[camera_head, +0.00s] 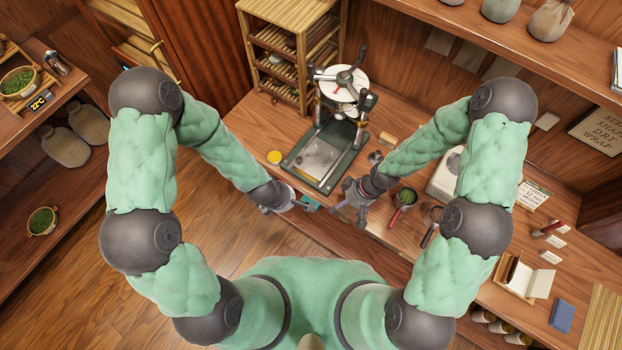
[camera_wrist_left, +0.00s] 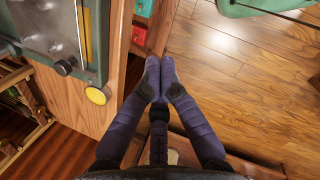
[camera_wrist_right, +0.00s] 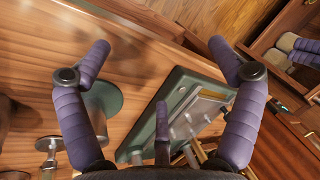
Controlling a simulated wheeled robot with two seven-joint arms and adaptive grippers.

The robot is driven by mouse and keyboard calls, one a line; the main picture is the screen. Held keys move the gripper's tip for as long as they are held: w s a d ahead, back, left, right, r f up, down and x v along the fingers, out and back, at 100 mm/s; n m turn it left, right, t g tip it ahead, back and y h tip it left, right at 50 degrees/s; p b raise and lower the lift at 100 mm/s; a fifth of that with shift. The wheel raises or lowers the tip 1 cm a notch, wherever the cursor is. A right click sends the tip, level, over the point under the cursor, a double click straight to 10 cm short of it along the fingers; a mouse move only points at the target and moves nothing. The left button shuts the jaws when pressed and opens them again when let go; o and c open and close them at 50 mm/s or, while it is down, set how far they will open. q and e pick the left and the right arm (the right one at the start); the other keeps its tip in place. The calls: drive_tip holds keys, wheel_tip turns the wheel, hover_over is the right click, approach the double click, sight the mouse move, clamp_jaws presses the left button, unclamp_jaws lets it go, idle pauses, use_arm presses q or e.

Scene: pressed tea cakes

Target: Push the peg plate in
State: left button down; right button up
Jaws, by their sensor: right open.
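The tea press (camera_head: 345,90) stands on the wooden counter, with a wheel on top and a green base. A grey metal plate (camera_head: 318,158), which may be the peg plate, lies on that base; it also shows in the left wrist view (camera_wrist_left: 45,30) and the right wrist view (camera_wrist_right: 195,118). My left gripper (camera_head: 292,202) is at the counter's front edge, before the base; its fingertips meet in the left wrist view (camera_wrist_left: 160,65), with nothing seen between them. My right gripper (camera_head: 350,203) is open and empty near the front edge, right of the left gripper.
A yellow disc (camera_head: 274,157) lies left of the base. Green (camera_wrist_left: 145,8) and red (camera_wrist_left: 140,35) items sit in an opening below the counter edge.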

sight(331, 157)
use_arm(q)
wheel_tip(331, 157, up, 5)
drive_tip(key=w+d+n+t+p, duration=0.1)
drive_tip(key=w+d+n, duration=0.15)
drive_tip(key=n, duration=0.75)
drive_tip(key=x, duration=0.3)
drive_tip(key=w+x, duration=0.1)
drive_tip(key=x, duration=0.3)
drive_tip(key=w+r+x, duration=0.1)
drive_tip(key=x, duration=0.3)
drive_tip(key=shift+w+d+f, duration=0.1)
drive_tip(key=shift+d+f, duration=0.1)
drive_tip(key=shift+d, duration=0.15)
drive_tip(key=shift+w+d+p, duration=0.3)
drive_tip(key=shift+w, duration=0.2)
use_arm(e)
drive_tip(key=s+m, duration=0.7)
drive_tip(key=m, duration=0.2)
drive_tip(key=shift+s+d+f+t, duration=0.3)
drive_tip(key=shift+s+d, duration=0.05)
drive_tip(key=shift+s, duration=0.05)
use_arm(q)
drive_tip(key=shift+w, duration=0.1)
